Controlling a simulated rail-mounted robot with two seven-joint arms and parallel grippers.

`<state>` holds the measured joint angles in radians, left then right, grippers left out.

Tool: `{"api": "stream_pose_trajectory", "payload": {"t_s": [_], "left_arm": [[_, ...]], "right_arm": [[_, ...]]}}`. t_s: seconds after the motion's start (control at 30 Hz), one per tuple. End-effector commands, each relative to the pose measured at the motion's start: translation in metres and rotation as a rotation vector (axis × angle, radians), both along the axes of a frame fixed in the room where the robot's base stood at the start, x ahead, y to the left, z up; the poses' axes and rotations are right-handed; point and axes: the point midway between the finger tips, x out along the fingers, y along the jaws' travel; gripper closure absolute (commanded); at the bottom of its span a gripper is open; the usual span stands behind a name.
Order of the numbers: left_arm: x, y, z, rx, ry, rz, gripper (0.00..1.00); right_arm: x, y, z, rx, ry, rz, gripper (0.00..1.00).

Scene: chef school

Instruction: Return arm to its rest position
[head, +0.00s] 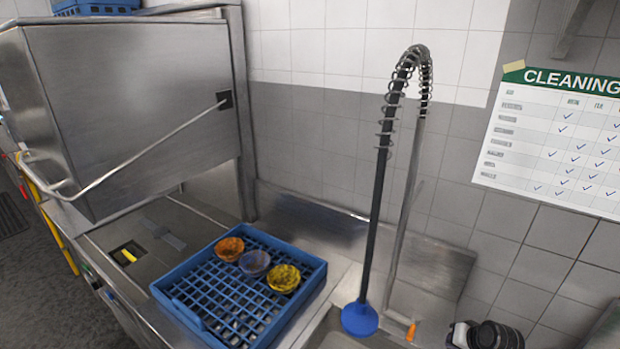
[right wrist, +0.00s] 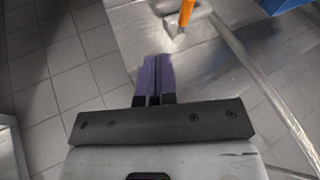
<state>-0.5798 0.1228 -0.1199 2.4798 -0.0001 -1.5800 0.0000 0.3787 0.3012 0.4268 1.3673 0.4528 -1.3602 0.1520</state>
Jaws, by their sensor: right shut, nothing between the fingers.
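My right gripper (right wrist: 158,62) shows in the right wrist view with its two purple fingers side by side, shut and empty. The fingers point over the edge of a metal counter, with tiled floor to the left. In the head view only a white and black part of my right arm (head: 485,336) shows at the bottom edge, right of the sink tap. My left gripper is in neither view.
A blue rack (head: 313,292) holds an orange, a grey-purple and a yellow bowl. A spray hose with a blue head (head: 360,319) stands by an orange tap handle (head: 411,332), also in the wrist view (right wrist: 187,12). The dishwasher (head: 140,110) is at left.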

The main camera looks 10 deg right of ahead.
Motion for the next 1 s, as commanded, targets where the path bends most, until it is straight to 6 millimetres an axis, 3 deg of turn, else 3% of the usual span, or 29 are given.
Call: {"api": "stream_pose_trajectory", "payload": {"t_s": [0.13, 0.27, 0.3, 0.4, 0.53, 0.63, 0.8, 1.0], "left_arm": [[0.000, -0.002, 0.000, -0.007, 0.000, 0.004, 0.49], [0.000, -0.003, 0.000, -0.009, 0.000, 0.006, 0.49], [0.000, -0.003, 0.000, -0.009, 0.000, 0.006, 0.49], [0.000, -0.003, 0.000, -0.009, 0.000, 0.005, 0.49], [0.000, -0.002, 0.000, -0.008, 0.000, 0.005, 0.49], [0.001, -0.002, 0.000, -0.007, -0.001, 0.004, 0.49], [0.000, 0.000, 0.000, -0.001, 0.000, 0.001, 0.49], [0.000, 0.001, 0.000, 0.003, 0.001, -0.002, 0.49]], "right_arm": [[-0.007, -0.002, 0.001, -0.055, 0.044, 0.053, 1.00], [-0.007, -0.003, 0.045, -0.196, 0.010, 0.093, 1.00], [-0.006, 0.001, 0.064, -0.253, -0.010, 0.111, 1.00], [-0.004, 0.027, 0.113, -0.399, -0.077, 0.165, 1.00], [-0.029, 0.080, 0.142, -0.558, -0.127, 0.254, 1.00], [-0.066, 0.131, 0.139, -0.639, -0.150, 0.340, 1.00], [-0.151, 0.210, 0.108, -0.653, -0.149, 0.491, 1.00], [-0.236, 0.262, 0.058, -0.548, -0.050, 0.628, 1.00]]}}
